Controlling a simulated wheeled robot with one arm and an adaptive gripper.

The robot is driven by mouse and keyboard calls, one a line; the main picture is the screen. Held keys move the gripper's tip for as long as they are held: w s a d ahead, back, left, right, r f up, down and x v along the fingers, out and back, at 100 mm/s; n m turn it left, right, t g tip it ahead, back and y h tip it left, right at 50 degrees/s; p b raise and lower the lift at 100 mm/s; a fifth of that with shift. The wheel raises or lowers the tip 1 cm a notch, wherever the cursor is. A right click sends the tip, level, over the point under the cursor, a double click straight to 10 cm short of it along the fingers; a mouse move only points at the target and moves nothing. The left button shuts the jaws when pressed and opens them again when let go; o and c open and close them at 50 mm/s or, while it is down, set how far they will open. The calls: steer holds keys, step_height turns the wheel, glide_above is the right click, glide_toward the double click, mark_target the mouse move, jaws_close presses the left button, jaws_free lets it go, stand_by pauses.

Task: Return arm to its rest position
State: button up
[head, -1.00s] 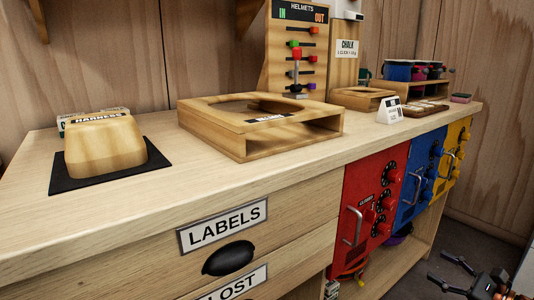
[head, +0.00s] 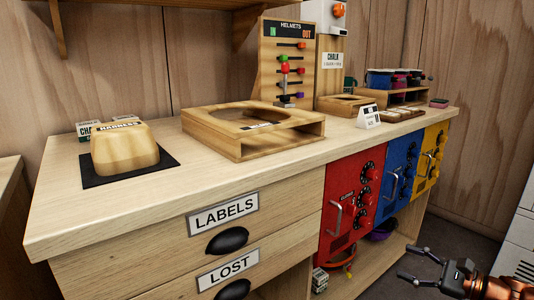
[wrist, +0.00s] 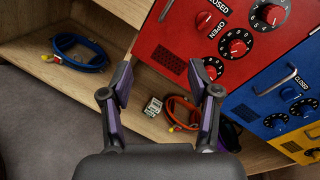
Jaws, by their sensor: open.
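My gripper (head: 418,265) shows at the lower right of the head view, on the orange end of my arm, in front of the counter's right end. Its fingers are spread and nothing is between them. In the wrist view my gripper (wrist: 158,110) points toward the lower shelf, its two dark fingers wide apart. Beyond and between them are a small white box (wrist: 153,106) and a coiled red strap (wrist: 183,112) on the shelf. The fingers appear apart from both.
The wooden counter (head: 75,222) carries a harness block, an open wooden stand (head: 240,150) and a helmets board (head: 270,60). Red (head: 335,225), blue (head: 395,190) and yellow locker doors line its front right. A blue coil (wrist: 85,55) lies on the shelf. A white cabinet (head: 522,235) stands far right.

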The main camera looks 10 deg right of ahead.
steer(key=s+a+r+n+g+y+p, duration=0.1)
steer(key=s+a+r+n+g+p, duration=0.1)
steer(key=a+r+n+g+p, duration=0.8)
steer(key=s+a+r+n+g+h+p, duration=0.25)
steer(key=s+a+r+p, duration=0.35)
steer(key=a, duration=0.3)
steer(key=s+a+r+n+g+h+p, duration=0.1)
steer(key=s+a+r+n+h+p, duration=0.15)
steer(key=s+a+r+p, duration=0.6)
steer(key=s+d+r+n+h+p, duration=0.2)
steer(key=s+r+n+h+p, duration=0.1)
steer(key=s+r+p, duration=0.2)
steer(key=s+d+r+n+g+h+p, duration=0.1)
steer(key=s+d+r+n+h+p, duration=0.1)
steer(key=s+r+h+p, duration=0.2)
steer(key=s+r+p, duration=0.1)
steer(key=s+p, duration=0.2)
steer(key=shift+d+r+n+h+p, duration=0.25)
steer(key=shift+d+n+h+p, duration=0.05)
steer(key=shift+d+n+p, duration=0.1)
